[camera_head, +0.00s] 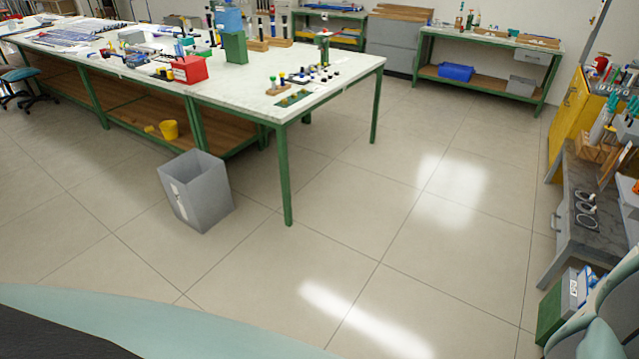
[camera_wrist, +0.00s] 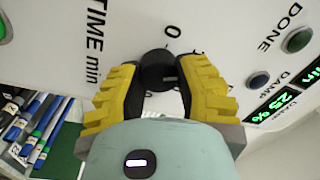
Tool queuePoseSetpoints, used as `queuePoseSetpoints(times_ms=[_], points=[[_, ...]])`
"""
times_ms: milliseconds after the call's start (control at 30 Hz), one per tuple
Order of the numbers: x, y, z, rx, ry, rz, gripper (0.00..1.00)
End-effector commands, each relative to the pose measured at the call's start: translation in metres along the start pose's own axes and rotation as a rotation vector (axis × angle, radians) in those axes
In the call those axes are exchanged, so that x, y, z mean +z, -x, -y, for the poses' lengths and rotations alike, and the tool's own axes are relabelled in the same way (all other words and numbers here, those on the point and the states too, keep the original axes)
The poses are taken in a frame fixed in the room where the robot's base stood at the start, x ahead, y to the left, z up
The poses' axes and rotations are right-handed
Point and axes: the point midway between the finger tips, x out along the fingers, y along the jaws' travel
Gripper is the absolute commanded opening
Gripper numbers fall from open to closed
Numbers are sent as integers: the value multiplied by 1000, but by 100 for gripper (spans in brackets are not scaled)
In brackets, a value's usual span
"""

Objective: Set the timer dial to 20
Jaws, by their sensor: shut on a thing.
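The timer dial (camera_wrist: 157,64) is a dark round knob on a white panel in the wrist view, beside the rotated printed words TIME min (camera_wrist: 95,40). A printed 0 (camera_wrist: 172,31) sits just above it, and another mark to its right is partly hidden by a finger. My gripper (camera_wrist: 160,76) has its yellow fingers on both sides of the dial and is shut on it. The dial's pointer cannot be read clearly. The dial does not show in the head view.
Right of the dial are a DONE button (camera_wrist: 298,40), a dark blue button (camera_wrist: 259,80) and a green 25 % display (camera_wrist: 284,103). Pens (camera_wrist: 40,128) lie at lower left. In the head view, a grey bin (camera_head: 195,190) stands by the workbench (camera_head: 345,68); the central floor is clear.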

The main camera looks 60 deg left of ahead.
Motion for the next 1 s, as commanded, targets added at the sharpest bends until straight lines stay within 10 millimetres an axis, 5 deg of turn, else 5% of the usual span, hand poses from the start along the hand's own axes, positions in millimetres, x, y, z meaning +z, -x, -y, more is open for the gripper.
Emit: queuePoseSetpoints(times_ms=[33,67,367,733,1000], points=[[-7,-2,1,-1,1,-21,0],[-7,-2,1,-1,1,-20,38],[-3,-1,1,0,0,-10,68],[0,6,0,-1,0,-2,68],[2,50,1,-1,0,2,68]])
